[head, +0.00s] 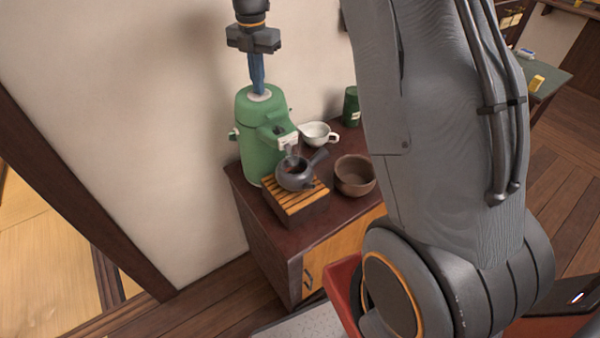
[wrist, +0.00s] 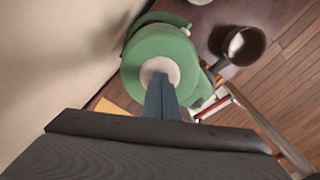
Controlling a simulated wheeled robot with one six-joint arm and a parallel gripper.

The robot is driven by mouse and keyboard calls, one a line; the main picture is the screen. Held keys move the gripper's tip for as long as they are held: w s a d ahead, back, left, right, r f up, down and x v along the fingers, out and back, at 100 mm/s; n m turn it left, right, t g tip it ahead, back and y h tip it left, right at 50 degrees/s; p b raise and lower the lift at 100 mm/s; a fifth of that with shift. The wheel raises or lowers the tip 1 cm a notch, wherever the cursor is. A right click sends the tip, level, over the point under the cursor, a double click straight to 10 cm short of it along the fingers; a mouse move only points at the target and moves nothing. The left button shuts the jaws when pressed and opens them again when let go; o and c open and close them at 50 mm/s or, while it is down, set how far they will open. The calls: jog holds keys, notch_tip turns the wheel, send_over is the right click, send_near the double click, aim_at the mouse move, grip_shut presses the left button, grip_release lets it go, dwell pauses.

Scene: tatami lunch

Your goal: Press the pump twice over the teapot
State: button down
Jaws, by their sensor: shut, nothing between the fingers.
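A green pump pot (head: 262,140) stands upright on a dark wooden cabinet by the wall. My gripper (head: 258,92) is shut and points straight down, its fingertips at the pale round pump button on top. In the wrist view my gripper (wrist: 160,84) meets the pale button (wrist: 160,70) on the green pot (wrist: 140,50), and its tips hide part of it. I cannot tell how far the button is pressed. The dark grey teapot (head: 294,178) sits below the spout on a slatted wooden stand (head: 296,206). It is open on top, with faint steam above it.
A brown bowl (head: 355,176) stands right of the teapot. The wall (head: 180,110) is close on the left.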

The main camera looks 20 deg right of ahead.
jog(key=shift+r+p, duration=1.1)
jog(key=shift+r, duration=0.35)
notch_tip(320, 180, up, 6)
jog(key=p, duration=0.3)
jog(key=shift+p, duration=0.4)
jog(key=s+f+m+b, duration=0.2)
jog(key=s+m, duration=0.2)
jog(key=s+f+m+b, duration=0.2)
jog(key=s+f+m, duration=0.1)
jog(key=s+m, duration=0.1)
jog(key=s+f+m+b, duration=0.2)
jog(key=s+f+m, duration=0.1)
jog(key=s+m, duration=0.2)
jog(key=shift+f+m+t, duration=0.25)
jog(key=shift+m+t, duration=0.15)
jog(key=s+f+m+b, duration=0.2)
jog(key=s+f+m, duration=0.2)
jog(key=s+m, duration=0.2)
jog(key=s+f+m+b, duration=0.3)
jog(key=s+m, duration=0.3)
jog(key=s, duration=0.2)
jog(key=shift+f+t, duration=0.3)
jog(key=shift+f, duration=0.2)
